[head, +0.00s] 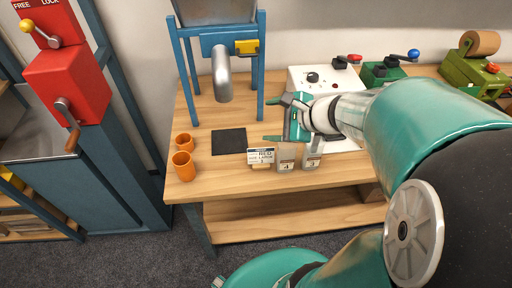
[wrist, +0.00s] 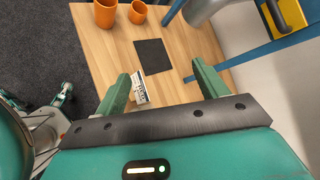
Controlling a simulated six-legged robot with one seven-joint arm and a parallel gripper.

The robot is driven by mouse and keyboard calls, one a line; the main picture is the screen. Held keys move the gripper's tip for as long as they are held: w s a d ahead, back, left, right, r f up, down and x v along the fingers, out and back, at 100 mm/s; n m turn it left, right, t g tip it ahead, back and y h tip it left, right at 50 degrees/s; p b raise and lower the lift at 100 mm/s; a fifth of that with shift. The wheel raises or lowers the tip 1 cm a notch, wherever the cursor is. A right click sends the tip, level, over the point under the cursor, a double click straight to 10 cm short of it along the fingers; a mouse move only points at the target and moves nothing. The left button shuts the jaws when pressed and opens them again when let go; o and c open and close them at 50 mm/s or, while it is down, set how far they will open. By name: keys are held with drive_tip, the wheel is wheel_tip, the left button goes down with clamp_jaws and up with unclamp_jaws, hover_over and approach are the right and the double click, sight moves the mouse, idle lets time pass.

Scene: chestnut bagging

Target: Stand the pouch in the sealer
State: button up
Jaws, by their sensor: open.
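Two small grey pouches with pale labels, a left one (head: 286,160) and a right one (head: 312,159), stand side by side near the table's front edge in the head view. My gripper (head: 270,120) is above the table, behind and above the pouches, its fingers pointing left. It also shows in the wrist view (wrist: 161,70), with its two green fingers spread apart and nothing held between them. A white machine with a black knob and a red-tipped lever (head: 310,77) stands behind my gripper; it may be the sealer. My arm hides part of it.
A printed card (head: 260,156) stands left of the pouches. A black mat (head: 229,141) and two orange cups (head: 183,165) lie further left. A blue-framed hopper with a grey spout (head: 222,80) stands behind the mat. Green machines (head: 380,73) stand to the right.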

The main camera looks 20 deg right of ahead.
drive_tip(key=s+a+r+n+g+h, duration=0.4)
drive_tip(key=s+a+n, duration=0.6)
drive_tip(key=n, duration=1.1)
drive_tip(key=shift+s+r+h, duration=0.7)
drive_tip(key=shift+s, duration=0.05)
